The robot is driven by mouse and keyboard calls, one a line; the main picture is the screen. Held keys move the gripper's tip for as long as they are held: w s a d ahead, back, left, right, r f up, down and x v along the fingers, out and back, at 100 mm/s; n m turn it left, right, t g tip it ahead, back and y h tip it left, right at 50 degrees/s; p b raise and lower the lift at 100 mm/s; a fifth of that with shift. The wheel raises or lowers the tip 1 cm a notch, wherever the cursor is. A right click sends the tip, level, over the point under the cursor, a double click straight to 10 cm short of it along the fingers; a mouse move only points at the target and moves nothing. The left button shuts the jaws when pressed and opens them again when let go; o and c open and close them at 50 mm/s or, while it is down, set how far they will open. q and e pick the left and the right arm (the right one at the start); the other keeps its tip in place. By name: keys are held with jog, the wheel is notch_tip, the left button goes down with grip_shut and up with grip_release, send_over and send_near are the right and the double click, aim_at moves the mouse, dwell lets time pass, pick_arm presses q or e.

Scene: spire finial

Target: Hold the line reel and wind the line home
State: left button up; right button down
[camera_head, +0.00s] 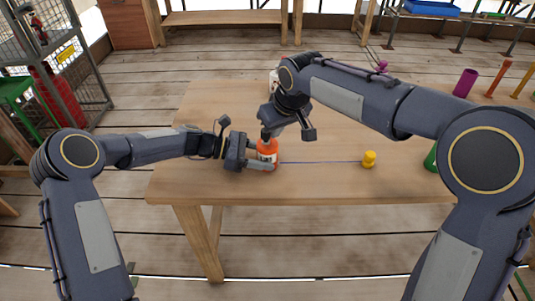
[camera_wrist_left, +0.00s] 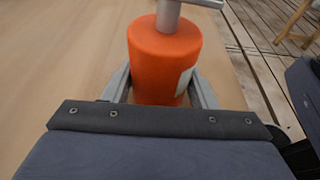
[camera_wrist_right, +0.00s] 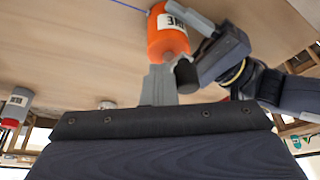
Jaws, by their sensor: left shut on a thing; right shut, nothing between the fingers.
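The orange line reel (camera_head: 267,151) stands on the wooden table with a pale label on its side. My left gripper (camera_head: 262,158) is shut around its body from the left; the reel (camera_wrist_left: 165,60) is between the two fingers in the left wrist view. A grey crank (camera_wrist_left: 168,14) rises from the reel's top. A thin blue line (camera_head: 322,162) runs along the table from the reel to a yellow piece (camera_head: 369,159). My right gripper (camera_head: 268,133) is shut and empty just above the reel. In the right wrist view its fingers (camera_wrist_right: 160,82) are beside a dark rounded piece (camera_wrist_right: 186,76).
The table (camera_head: 320,184) is clear around the line. A white item (camera_head: 273,77) stands behind my right gripper, partly hidden. A purple cylinder (camera_head: 465,83) and a green object (camera_head: 431,159) are at the right. My right forearm crosses over the table's back right.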

jog(key=shift+s+a, duration=0.15)
jog(key=shift+a, duration=0.05)
jog(key=shift+s+a, duration=0.15)
jog(key=shift+s, duration=0.05)
jog(key=shift+s+a, duration=0.35)
dwell(1.0)
notch_tip(320, 180, up, 7)
dwell(0.8)
jog(key=shift+d, duration=0.1)
jog(key=shift+s+d+f, duration=0.1)
jog(key=shift+d+f, duration=0.15)
jog(key=shift+f, duration=0.4)
jog(key=shift+d+f, duration=0.25)
jog(key=shift+f, duration=0.4)
jog(key=shift+s+d+f, duration=0.1)
jog(key=shift+d+f, duration=0.15)
jog(key=shift+f, duration=0.4)
jog(key=shift+f, duration=0.1)
dwell(1.3)
